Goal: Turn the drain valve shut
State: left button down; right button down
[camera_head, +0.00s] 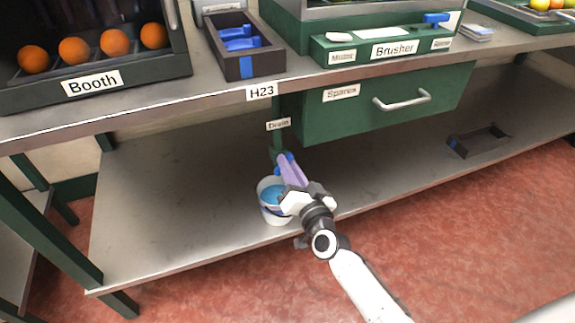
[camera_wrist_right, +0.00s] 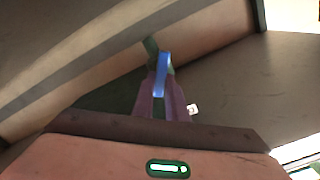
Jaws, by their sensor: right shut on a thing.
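The drain valve shows as a blue handle (camera_head: 283,158) on a green pipe under the counter, below the "Drain" label (camera_head: 278,124). My right gripper (camera_head: 288,165) has reached in from the lower right and is shut on the blue handle. In the right wrist view the blue handle (camera_wrist_right: 162,75) stands between the two purple fingers. The fingers hide part of the handle and most of the valve body. A white bucket (camera_head: 278,217) with blue water in it stands on the lower shelf just under the valve. My left gripper is not in view.
The green "Spares" drawer (camera_head: 370,108) with a metal handle hangs right of the valve. The lower shelf (camera_head: 170,210) is bare left of the bucket. A small dark tray (camera_head: 478,141) lies on the shelf at right. The counter edge runs above my right gripper.

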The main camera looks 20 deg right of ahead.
pick_arm(q)
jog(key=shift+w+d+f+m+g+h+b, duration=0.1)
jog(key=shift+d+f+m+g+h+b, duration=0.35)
jog(key=shift+b, duration=0.45)
pick_arm(e)
jog(key=m, duration=0.7)
jog(key=f+m, duration=0.1)
jog(key=m, duration=0.3)
jog(key=shift+d, duration=0.2)
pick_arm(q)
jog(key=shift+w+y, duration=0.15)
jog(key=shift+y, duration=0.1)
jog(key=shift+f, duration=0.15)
pick_arm(e)
jog(key=c, duration=1.8)
grip_release()
jog(key=shift+o, duration=0.2)
jog(key=shift+s, duration=0.1)
